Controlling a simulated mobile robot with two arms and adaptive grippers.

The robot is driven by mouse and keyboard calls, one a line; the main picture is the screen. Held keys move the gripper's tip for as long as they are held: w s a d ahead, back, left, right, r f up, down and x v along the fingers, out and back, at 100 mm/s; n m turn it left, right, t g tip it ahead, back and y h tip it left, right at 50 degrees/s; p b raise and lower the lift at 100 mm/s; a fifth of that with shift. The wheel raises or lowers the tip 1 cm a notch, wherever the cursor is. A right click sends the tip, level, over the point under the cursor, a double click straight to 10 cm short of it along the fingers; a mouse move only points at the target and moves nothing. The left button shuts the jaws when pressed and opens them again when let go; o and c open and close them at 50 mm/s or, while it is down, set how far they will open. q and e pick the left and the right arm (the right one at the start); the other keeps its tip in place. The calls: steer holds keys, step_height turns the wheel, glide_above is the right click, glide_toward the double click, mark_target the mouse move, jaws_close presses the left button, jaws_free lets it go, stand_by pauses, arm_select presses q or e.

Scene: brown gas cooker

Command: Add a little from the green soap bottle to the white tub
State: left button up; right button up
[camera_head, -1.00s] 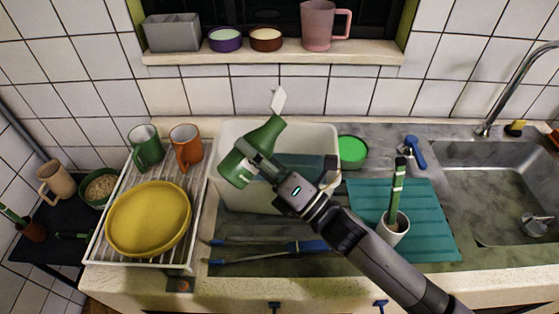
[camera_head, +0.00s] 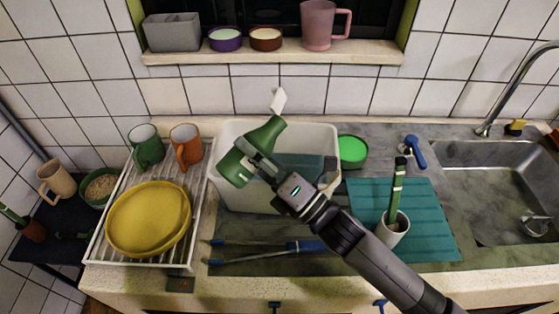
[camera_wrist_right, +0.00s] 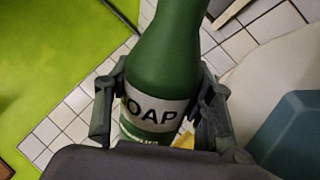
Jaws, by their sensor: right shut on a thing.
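The green soap bottle (camera_head: 265,136) has a white nozzle and is tilted, its nozzle end up and to the right, over the left part of the white tub (camera_head: 328,140). My right gripper (camera_head: 252,158) is shut around the bottle and holds it in the air. In the right wrist view the gripper's fingers (camera_wrist_right: 160,100) clasp the bottle (camera_wrist_right: 165,60) at its "SOAP" label. The tub stands on the counter against the tiled wall, with something teal inside. My arm hides part of its front. My left gripper is not in view.
A white rack (camera_head: 206,205) with yellow plates (camera_head: 150,218), a green mug (camera_head: 146,146) and an orange mug (camera_head: 187,146) stands left of the tub. A green bowl (camera_head: 353,150), a teal mat (camera_head: 430,235) and a white cup (camera_head: 393,229) are to the right, before the sink (camera_head: 500,185).

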steer(key=shift+s+a+f+m+t+h, duration=0.15)
steer(key=shift+m+t+h, duration=0.35)
steer(key=shift+m, duration=0.8)
steer(key=shift+s+a+f+m+t+h, duration=0.1)
steer(key=shift+m+t+h, duration=0.1)
steer(key=shift+m+t, duration=0.8)
stand_by(5.7)
